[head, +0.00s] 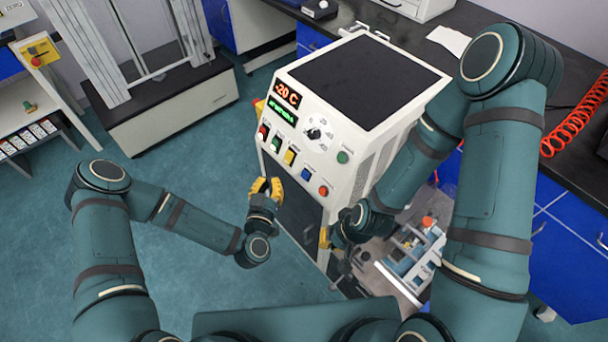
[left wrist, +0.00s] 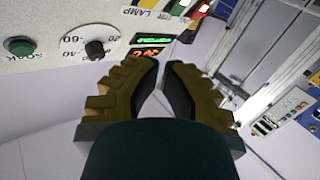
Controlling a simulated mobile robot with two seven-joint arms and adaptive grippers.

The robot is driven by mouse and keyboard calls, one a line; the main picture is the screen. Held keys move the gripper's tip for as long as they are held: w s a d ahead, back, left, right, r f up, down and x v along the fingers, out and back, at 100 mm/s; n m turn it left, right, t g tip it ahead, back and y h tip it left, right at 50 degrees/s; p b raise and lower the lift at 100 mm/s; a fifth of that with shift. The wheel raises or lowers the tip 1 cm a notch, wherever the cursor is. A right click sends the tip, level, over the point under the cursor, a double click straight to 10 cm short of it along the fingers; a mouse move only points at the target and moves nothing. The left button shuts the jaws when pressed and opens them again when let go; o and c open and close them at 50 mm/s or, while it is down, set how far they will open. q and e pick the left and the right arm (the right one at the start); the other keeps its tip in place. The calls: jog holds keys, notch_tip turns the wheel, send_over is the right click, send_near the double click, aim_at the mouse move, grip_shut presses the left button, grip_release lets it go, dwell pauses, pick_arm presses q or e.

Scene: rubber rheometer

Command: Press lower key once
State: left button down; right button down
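The pale machine (head: 352,148) has a sloping front panel with a row of coloured keys: red (head: 264,132), green (head: 277,143), yellow (head: 289,157), blue (head: 306,174) and orange (head: 323,190). Key labels are too small to read in the head view. A dial (head: 315,132) and a green knob (head: 342,157) sit above the row; both also show in the left wrist view, the dial (left wrist: 95,48) and the green knob (left wrist: 19,46). My left gripper (head: 266,184) is empty below the panel, apart from the keys; its fingertips (left wrist: 162,64) lie close together. My right gripper (head: 325,238) is low by the machine's side, mostly hidden.
A red display (head: 287,94) and a green display (head: 282,113) sit at the panel's upper left. A dark bench (head: 500,60) with a red coiled hose (head: 575,122) lies behind and right. The floor (head: 190,185) left of the machine is clear.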

aim_at(305, 175)
pick_arm(q)
jog(key=w+d+f+b, duration=0.3)
jog(key=w+d+f, duration=0.1)
jog(key=d, duration=0.2)
jog(key=shift+w+b, duration=0.25)
jog(key=shift+b, duration=0.1)
jog(key=shift+d, duration=0.1)
dwell(1.3)
jog(key=shift+w+d+f, duration=0.15)
jog(key=shift+w+d, duration=0.05)
jog(key=shift+d, duration=0.05)
